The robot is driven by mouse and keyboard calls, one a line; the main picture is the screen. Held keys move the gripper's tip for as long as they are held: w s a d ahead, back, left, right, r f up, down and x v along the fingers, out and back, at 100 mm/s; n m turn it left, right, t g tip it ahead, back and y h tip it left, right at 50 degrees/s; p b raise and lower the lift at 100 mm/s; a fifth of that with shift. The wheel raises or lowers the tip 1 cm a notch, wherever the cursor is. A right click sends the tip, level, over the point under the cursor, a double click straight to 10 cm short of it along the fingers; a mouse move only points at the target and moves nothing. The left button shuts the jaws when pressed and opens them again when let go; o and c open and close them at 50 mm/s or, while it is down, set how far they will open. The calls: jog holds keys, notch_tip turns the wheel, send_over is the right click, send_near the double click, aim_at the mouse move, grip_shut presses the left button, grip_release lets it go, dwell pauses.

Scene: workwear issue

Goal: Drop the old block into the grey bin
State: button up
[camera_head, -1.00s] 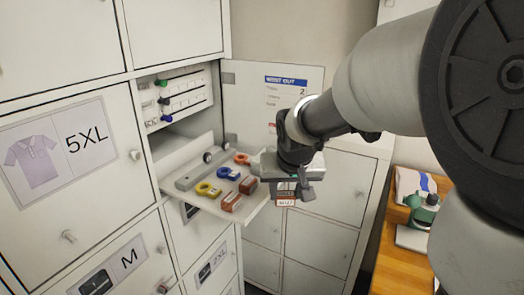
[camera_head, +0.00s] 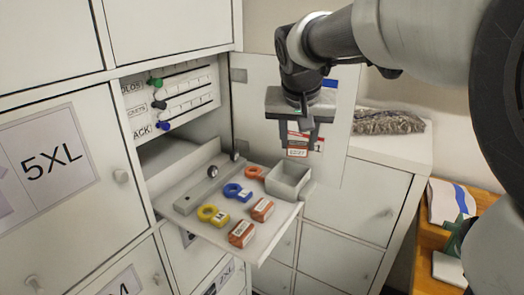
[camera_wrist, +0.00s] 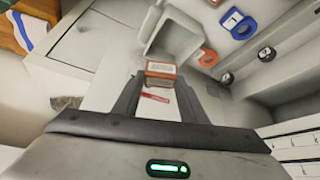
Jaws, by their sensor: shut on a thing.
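My gripper (camera_head: 299,140) is shut on a red-brown block with a white label (camera_head: 298,152). The block hangs between the fingertips, in the air above and beyond the grey bin. In the wrist view the same block (camera_wrist: 161,70) is between the fingers of my gripper (camera_wrist: 161,80). The grey bin (camera_head: 286,191) is a small open box at the right end of the pulled-out shelf; it also shows in the wrist view (camera_wrist: 153,27), just past the block. It looks empty where its inside shows.
The shelf (camera_head: 190,203) also carries two orange-brown labelled blocks (camera_head: 262,209), (camera_head: 241,234), and yellow (camera_head: 209,214), blue (camera_head: 234,191) and orange (camera_head: 254,172) rings. An open door (camera_head: 254,105) stands behind. A wooden table (camera_head: 424,260) is at the right.

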aim_at(297, 153)
jog(key=shift+f+b, duration=1.4)
jog(key=shift+f, duration=0.95)
jog(key=o, duration=1.1)
jog(key=shift+r, duration=0.1)
jog(key=p+v, duration=0.1)
jog(key=v, duration=1.6)
jog(key=shift+p, duration=0.35)
jog(key=shift+r, duration=0.15)
